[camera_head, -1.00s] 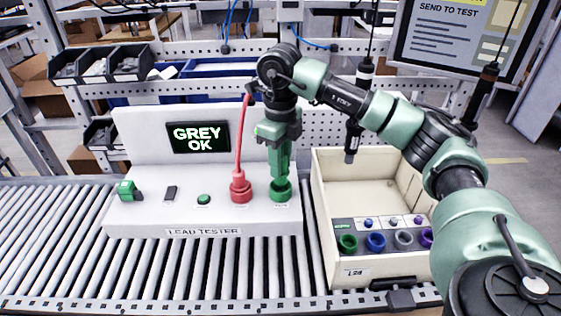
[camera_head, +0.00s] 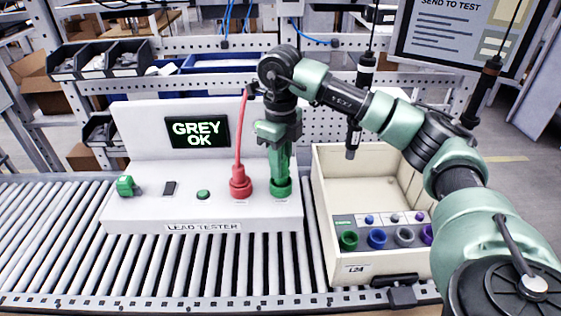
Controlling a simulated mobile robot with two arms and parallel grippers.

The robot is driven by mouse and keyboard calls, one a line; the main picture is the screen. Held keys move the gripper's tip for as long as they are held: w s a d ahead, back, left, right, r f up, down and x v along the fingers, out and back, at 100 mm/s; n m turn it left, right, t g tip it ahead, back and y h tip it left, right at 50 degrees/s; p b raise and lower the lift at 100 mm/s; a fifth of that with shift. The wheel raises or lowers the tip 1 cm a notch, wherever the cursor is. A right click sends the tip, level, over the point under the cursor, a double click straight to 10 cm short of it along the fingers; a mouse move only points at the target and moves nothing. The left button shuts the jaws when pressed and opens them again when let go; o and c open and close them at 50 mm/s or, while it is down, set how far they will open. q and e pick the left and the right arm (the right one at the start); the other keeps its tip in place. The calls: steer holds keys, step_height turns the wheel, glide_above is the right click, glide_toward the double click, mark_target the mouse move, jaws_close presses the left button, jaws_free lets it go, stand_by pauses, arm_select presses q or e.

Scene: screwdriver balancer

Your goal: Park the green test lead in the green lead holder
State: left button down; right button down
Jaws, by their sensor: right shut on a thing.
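The green lead holder (camera_head: 281,187) is a green ring cup at the right end of the white lead tester. My right gripper (camera_head: 279,141) points straight down above it. It is shut on the green test lead (camera_head: 280,163), whose upright green body reaches down to the holder. The lead's lower end is at the holder's mouth; how deep it sits inside I cannot tell. The gripper's own green parts hide much of the lead. My left gripper is not in view.
A red lead stands in a red holder (camera_head: 240,186) just left of the green one. The tester (camera_head: 160,216) reads "GREY OK". A cream bin (camera_head: 325,200) with green, blue, grey and purple sockets stands to the right. Tools hang above it.

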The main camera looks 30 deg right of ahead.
steer(key=shift+f+b, duration=0.75)
steer(key=shift+f, duration=0.35)
steer(key=c, duration=1)
jaws_free()
steer(key=shift+r, duration=0.4)
step_height(320, 180, up, 6)
steer(key=shift+f+b, duration=0.15)
steer(key=shift+b, duration=0.65)
steer(key=shift+r, duration=0.65)
